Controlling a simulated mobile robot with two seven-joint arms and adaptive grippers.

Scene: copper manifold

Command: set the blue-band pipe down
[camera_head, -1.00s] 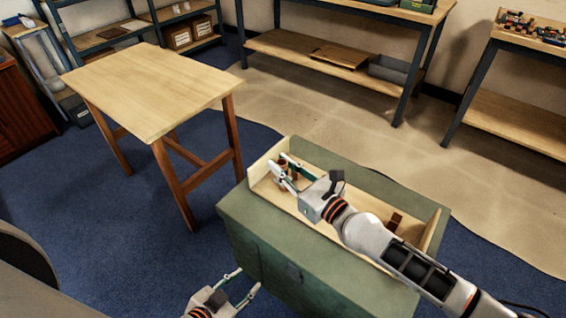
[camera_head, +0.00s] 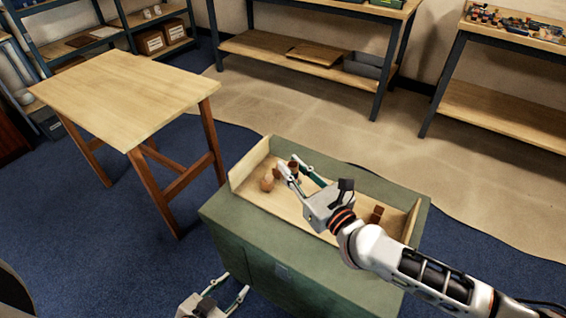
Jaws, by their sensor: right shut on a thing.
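My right gripper (camera_head: 290,164) is over the left half of a shallow wooden tray (camera_head: 240,172). It is shut on a small copper-brown pipe piece (camera_head: 294,169), partly hidden by the fingers. No blue band can be made out at this size. Other brown pieces stand in the tray just left of the gripper, one of them a rounded piece (camera_head: 267,183). Another dark brown piece (camera_head: 377,214) is at the tray's right end. My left gripper (camera_head: 238,282) is open and empty, low at the bottom edge, in front of the green cabinet.
The tray sits on a green cabinet (camera_head: 235,235). A bare wooden table (camera_head: 125,95) stands to the left, its top clear. Shelving and workbenches (camera_head: 500,100) line the back. Open floor lies between them.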

